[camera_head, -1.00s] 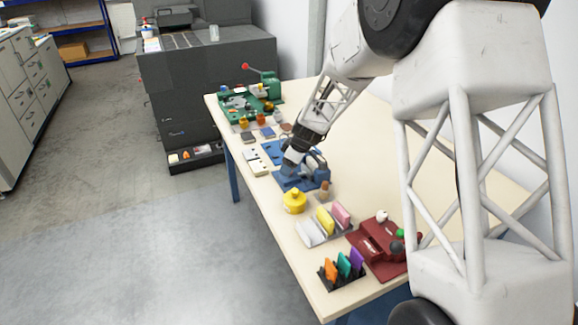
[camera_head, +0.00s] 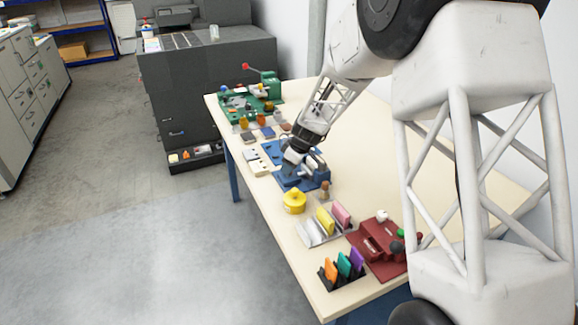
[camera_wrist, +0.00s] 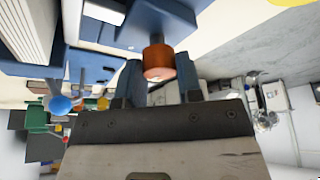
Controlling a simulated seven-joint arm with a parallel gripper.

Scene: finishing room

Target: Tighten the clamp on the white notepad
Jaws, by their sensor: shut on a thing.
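A blue clamp fixture (camera_head: 308,180) stands mid-table in the head view, and its blue body (camera_wrist: 165,18) fills the top of the wrist view. My gripper (camera_wrist: 158,78) is shut on a copper-coloured round knob (camera_wrist: 158,58) that projects from the blue body, with one finger on each side. In the head view my gripper (camera_head: 290,160) reaches down onto the fixture and covers part of it. I cannot make out the white notepad in the head view. A pale ridged block at the wrist view's upper left may be it, but I cannot tell.
A rack (camera_head: 318,236) holds a yellow pad (camera_head: 325,221) and a pink pad (camera_head: 341,214). A yellow pot (camera_head: 294,202), a dark red fixture (camera_head: 378,240), a black holder with coloured pads (camera_head: 343,272) and a green fixture (camera_head: 262,90) surround the work. The right tabletop looks clear.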

